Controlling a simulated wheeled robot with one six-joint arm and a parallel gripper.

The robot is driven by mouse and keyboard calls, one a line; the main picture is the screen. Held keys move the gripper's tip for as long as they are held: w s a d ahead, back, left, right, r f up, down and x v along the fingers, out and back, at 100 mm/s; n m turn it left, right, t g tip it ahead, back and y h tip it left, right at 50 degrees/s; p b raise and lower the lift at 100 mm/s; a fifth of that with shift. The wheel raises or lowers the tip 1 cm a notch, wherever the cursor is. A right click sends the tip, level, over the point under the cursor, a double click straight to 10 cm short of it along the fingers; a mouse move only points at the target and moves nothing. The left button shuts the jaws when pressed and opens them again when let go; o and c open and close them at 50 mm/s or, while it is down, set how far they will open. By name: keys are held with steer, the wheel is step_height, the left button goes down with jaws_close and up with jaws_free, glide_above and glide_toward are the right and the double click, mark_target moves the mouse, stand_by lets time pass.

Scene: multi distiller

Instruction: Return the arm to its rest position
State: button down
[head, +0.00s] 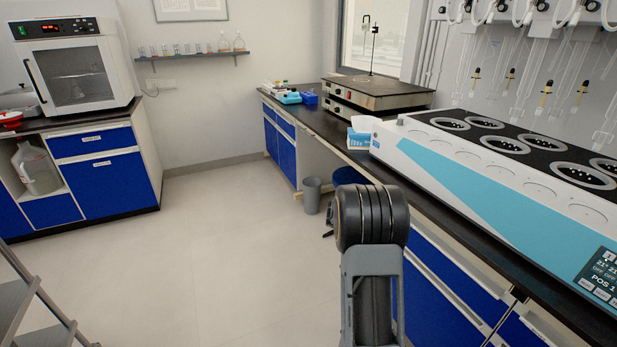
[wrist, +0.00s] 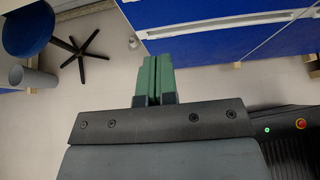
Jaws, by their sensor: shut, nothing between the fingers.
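My gripper (wrist: 153,80) shows in the wrist view with its two green fingers side by side and together, with nothing between them. It points over the floor towards the blue cabinet fronts (wrist: 215,30). In the head view my arm stands folded in the lower middle, in front of the bench, and the gripper itself is hidden there.
The multi-position distiller (head: 500,190) stands on the right bench (head: 445,220), close to my arm. A grey bin (head: 312,195) and a blue stool (wrist: 27,30) stand by the bench. An oven (head: 75,75) sits on the left cabinet. The middle floor (head: 200,240) is clear.

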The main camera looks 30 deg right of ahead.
steer(key=s+a+m+g+y+p, duration=0.1)
steer(key=s+a+m+y+p, duration=0.2)
steer(key=s+a+m+y, duration=0.55)
steer(key=s+a+r+m+t+y+p, duration=0.2)
steer(key=a+r+p, duration=0.6)
steer(key=a+r, duration=0.5)
steer(key=s+a+r+m+t+y+p, duration=0.1)
steer(key=s+a+r+m+t+p, duration=0.2)
steer(key=a+r, duration=1)
steer(key=a+m+p, duration=0.3)
steer(key=p, duration=0.2)
steer(key=shift+s+a+r+t+y, duration=0.15)
steer(key=shift+s+r+t+y, duration=0.15)
steer(key=shift+s+y, duration=0.1)
steer(key=shift+m, duration=0.25)
